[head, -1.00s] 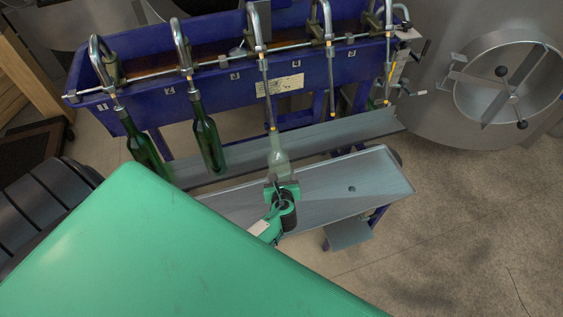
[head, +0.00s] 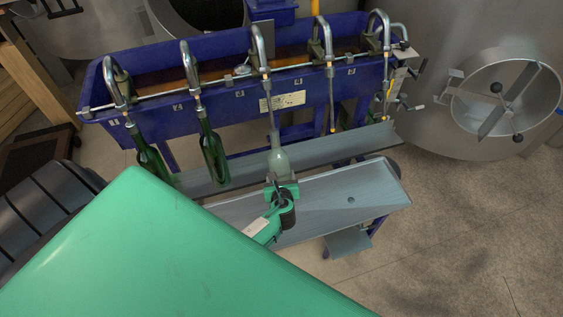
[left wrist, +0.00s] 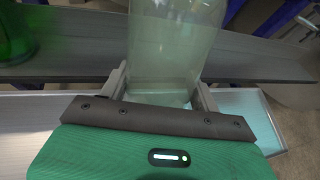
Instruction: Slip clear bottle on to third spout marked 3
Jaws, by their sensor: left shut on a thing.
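The clear bottle (head: 279,162) stands roughly upright below the third spout (head: 258,45) from the left, on the blue filler. The spout's thin tube meets the bottle's mouth; its yellow tip no longer shows and seems to be inside the neck. My left gripper (head: 281,190) is shut on the lower part of the bottle. In the left wrist view the clear bottle (left wrist: 172,45) sits between both fingers of my left gripper (left wrist: 163,92). The bottle's top is out of that view. My right gripper is not in view.
Green bottles hang on the first (head: 150,160) and second (head: 212,155) spouts. The two spouts at right are empty. A sloped grey rail (head: 340,142) runs behind the bottle, and a grey tray (head: 365,190) lies in front. A steel tank (head: 440,120) stands at right.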

